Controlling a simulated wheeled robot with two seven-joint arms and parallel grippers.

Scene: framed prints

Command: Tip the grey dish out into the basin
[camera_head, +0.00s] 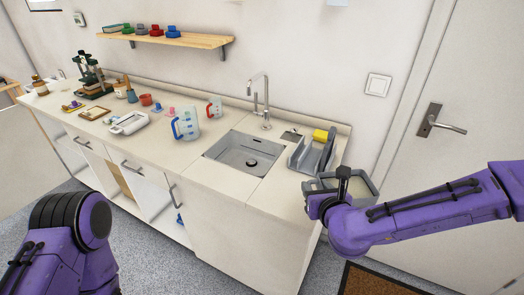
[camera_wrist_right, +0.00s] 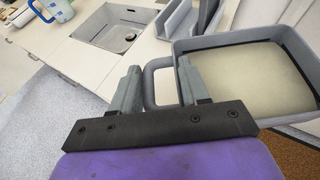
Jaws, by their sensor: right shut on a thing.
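The grey dish (camera_wrist_right: 228,39) is a square tray with a loop handle and a pale, flat content inside; it also shows in the head view (camera_head: 374,187), partly behind my right arm. My right gripper (camera_wrist_right: 158,75) is shut on its handle and holds it in the air, right of the counter's end. The dish looks roughly level. The basin (camera_head: 228,155) is a square steel sink set in the counter, left of the dish; it shows at the top left of the wrist view (camera_wrist_right: 112,32). My left arm shows at the lower left of the head view, its gripper out of frame.
A grey rack (camera_head: 304,157) with a yellow sponge (camera_head: 321,135) stands between basin and dish. A tap (camera_head: 265,100) rises behind the basin. A blue-handled jug (camera_head: 186,125) stands left of it. A door (camera_head: 455,85) is at right.

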